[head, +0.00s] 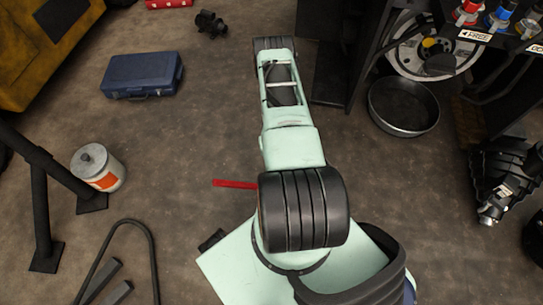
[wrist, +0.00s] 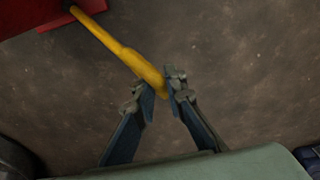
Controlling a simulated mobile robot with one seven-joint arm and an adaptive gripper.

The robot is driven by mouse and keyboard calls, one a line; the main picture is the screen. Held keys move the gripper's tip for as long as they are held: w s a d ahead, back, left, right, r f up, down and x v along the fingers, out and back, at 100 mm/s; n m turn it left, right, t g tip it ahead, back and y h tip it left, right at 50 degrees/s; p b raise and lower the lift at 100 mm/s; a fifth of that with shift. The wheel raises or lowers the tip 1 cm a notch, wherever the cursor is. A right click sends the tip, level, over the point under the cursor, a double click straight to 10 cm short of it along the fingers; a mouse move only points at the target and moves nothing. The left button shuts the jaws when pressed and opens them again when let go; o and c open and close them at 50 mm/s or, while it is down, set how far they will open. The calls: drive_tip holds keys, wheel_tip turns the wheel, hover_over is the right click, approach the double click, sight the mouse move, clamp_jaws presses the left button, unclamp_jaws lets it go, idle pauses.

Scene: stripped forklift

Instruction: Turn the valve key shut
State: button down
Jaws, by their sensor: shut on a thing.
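A yellow bar (wrist: 118,50), which looks like the valve key, shows in the wrist view. It runs from the upper left down to the fingertips, thickening toward its near end. My gripper (wrist: 160,84) is shut on this near end, with one finger on each side. The bar's far end meets a red body (wrist: 40,15) at the upper left, only partly in view. The valve itself cannot be made out. In the head view my arm stretches away from me, and neither the gripper nor the yellow bar can be made out there.
A blue case (head: 142,75), a white canister (head: 98,167) and a red bar (head: 234,184) are on the floor. A round dark pan (head: 403,106) and black machinery stand at the right.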

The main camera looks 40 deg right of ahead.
drive_tip(key=h, duration=0.1)
drive_tip(key=m+h+b, duration=0.1)
drive_tip(key=m+h, duration=0.1)
drive_tip(key=shift+w+a+f+t, duration=0.15)
drive_tip(key=shift+a+f+t, duration=0.05)
drive_tip(key=shift+f+t, duration=0.1)
drive_tip(key=shift+m+h+b, duration=0.6)
drive_tip(key=shift+b, duration=0.6)
drive_tip(key=shift+m+h+b, duration=0.3)
drive_tip(key=shift+b, duration=0.3)
drive_tip(key=shift+r, duration=0.15)
drive_tip(key=c, duration=2)
unclamp_jaws()
drive_tip(key=shift+o, duration=0.2)
drive_tip(key=v, duration=1.2)
drive_tip(key=shift+a, duration=0.25)
